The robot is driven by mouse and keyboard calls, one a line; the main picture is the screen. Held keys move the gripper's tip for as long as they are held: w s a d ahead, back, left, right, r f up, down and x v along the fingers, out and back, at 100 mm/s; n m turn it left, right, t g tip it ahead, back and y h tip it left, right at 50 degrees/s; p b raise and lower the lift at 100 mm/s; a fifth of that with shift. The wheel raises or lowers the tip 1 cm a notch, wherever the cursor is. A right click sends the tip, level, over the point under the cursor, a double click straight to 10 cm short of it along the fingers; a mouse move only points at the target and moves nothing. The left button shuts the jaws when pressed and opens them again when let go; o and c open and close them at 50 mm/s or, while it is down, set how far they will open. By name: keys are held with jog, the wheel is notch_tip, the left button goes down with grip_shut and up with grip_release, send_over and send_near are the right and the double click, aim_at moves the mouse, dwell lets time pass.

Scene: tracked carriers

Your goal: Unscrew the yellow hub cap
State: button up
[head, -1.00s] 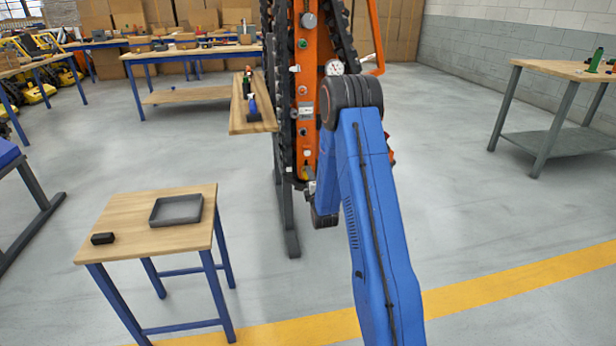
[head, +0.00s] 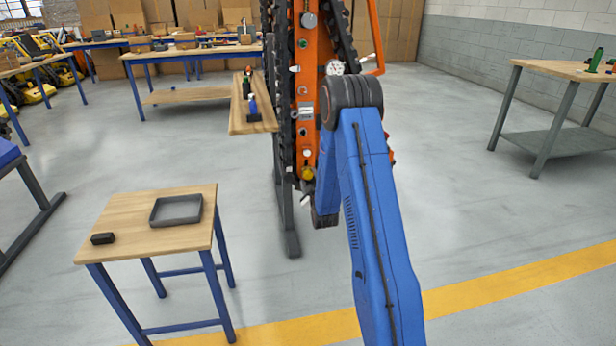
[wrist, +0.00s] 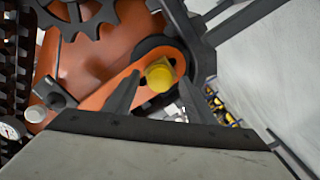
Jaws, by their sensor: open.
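The yellow hub cap (wrist: 160,75) sits on the orange arm of the tracked carrier in the wrist view, in front of a dark round hub. In the head view the yellow cap (head: 307,173) shows low on the orange carrier (head: 308,110). My gripper (wrist: 160,98) is open, with one finger left of the cap and one to its right. The fingertips reach about the cap's height in the picture; I cannot tell whether they touch it. In the head view the gripper is mostly hidden behind my blue arm.
A small table (head: 130,215) at the left bears a grey tray (head: 176,209) and a small black block (head: 103,238). A dark toothed sprocket (wrist: 75,12) and black track (wrist: 10,70) lie close to the gripper. A wooden shelf (head: 250,122) with small items adjoins the carrier. Open floor lies right.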

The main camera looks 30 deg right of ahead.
jog(key=m, duration=0.4)
jog(key=shift+m, duration=0.4)
jog(key=m, duration=0.4)
jog(key=c, duration=0.8)
jog(key=shift+c, duration=0.2)
jog(key=n, duration=0.5)
jog(key=shift+n, duration=0.3)
jog(key=n, duration=0.3)
jog(key=shift+n, duration=0.4)
